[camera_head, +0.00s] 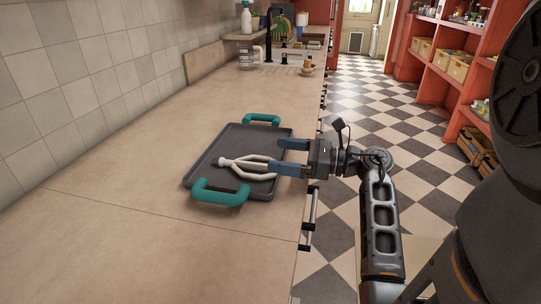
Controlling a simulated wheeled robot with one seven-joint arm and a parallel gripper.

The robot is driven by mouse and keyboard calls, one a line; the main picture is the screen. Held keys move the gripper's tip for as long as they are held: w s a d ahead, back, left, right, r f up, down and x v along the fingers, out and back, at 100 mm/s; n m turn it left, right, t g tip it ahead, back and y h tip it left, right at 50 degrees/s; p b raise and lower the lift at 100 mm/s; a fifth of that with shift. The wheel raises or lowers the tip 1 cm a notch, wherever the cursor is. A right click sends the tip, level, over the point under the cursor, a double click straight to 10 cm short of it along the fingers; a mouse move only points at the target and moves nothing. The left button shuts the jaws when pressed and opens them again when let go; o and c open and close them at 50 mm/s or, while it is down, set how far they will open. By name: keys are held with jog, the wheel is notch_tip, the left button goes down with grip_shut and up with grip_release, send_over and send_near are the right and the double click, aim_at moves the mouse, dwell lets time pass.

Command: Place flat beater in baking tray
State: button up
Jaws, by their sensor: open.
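The flat beater (245,167) is pale and lies in the dark grey baking tray (232,143), its stem toward the left and its wider end toward the right. The tray has teal handles at its near and far ends and sits on the counter. My gripper (281,155) is open at the tray's right side. Its two blue fingers point left, one near the beater's wide end and one farther back. Whether a finger touches the beater I cannot tell.
The beige counter (120,217) is clear in front of and left of the tray. A tiled wall (90,70) runs along the left. A sink with a black faucet (269,48) and bottles stand far back. Red shelves (445,75) with canisters and boxes stand right of the checkered floor.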

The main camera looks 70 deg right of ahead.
jog(key=s+b, duration=0.1)
jog(key=s, duration=0.7)
jog(key=shift+d, duration=0.3)
